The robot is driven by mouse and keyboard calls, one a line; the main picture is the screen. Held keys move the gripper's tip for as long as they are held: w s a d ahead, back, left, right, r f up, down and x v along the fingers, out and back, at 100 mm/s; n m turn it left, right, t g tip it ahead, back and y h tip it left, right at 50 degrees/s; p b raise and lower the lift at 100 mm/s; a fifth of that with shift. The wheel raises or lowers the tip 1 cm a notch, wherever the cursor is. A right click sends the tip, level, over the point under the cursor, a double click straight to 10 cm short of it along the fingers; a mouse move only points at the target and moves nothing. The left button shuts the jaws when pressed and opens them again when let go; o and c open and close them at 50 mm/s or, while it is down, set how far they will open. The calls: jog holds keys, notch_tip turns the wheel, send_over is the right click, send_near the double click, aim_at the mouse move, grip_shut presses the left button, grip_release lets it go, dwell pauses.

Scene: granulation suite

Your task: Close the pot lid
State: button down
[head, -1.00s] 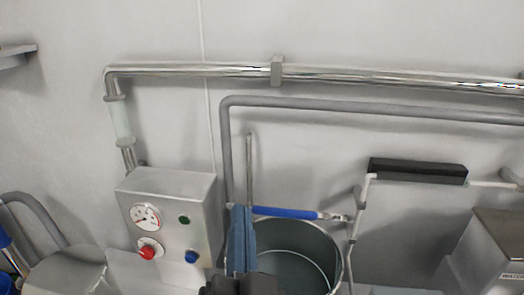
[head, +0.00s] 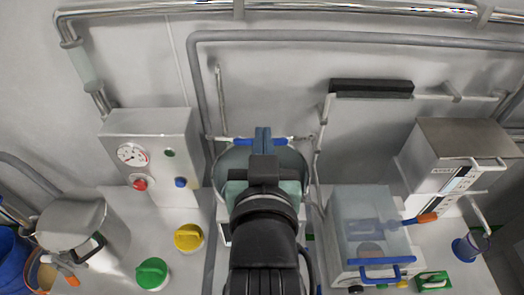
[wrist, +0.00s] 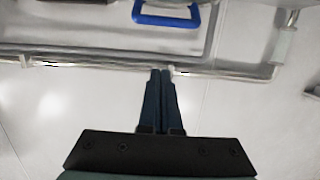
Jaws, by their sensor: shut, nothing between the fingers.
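An open grey round pot (head: 301,165) stands against the wall in the head view, largely hidden behind my arm. A blue bar handle (head: 241,142) lies across its back rim. The wrist view shows a blue U-shaped handle (wrist: 167,20) at its top edge. I cannot clearly make out the lid itself. My gripper (head: 262,130) is over the pot, its blue fingers together and empty, overlapping the blue bar in the head view. I cannot tell whether they touch it. In the wrist view the fingertips (wrist: 161,71) point toward the wall.
A steel control box (head: 152,150) is left of the pot. A lidded steel vessel (head: 85,228), a green knob (head: 152,272) and a yellow knob (head: 188,237) are nearer. A clear box (head: 365,225) is at the right. A grey pipe (head: 350,37) crosses the wall.

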jog(key=w, duration=0.2)
jog(key=w+f, duration=0.1)
jog(key=w, duration=0.4)
jog(key=shift+f+b, duration=0.25)
jog(key=shift+b, duration=0.05)
jog(key=shift+s+f+b, duration=0.2)
jog(key=shift+f+b, duration=0.85)
jog(key=shift+f, duration=0.1)
jog(key=shift+s+f+b, duration=0.6)
